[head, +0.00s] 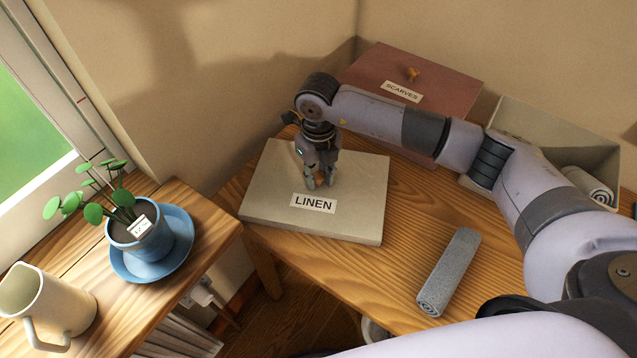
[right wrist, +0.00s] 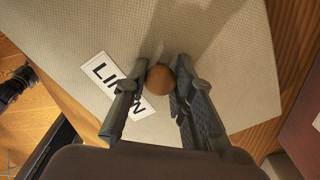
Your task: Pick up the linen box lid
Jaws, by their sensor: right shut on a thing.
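The linen box lid (head: 356,212) is a flat, pale, square lid with a white LINEN label. It lies on the wooden table, its left corner near the table's left edge. My right gripper (head: 320,183) points down at the middle of the lid. In the right wrist view the lid (right wrist: 225,60) fills most of the picture, and its round brown knob (right wrist: 160,79) sits between the fingertips of my right gripper (right wrist: 161,88). The gripper is shut on the knob.
A reddish SCARVES box (head: 440,85) with a knob stands behind. An open pale box (head: 545,125) holding rolled cloth is at the right. A grey rolled towel (head: 450,272) lies in front. A side table at left bears a potted plant (head: 140,240) and a cream jug (head: 50,300).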

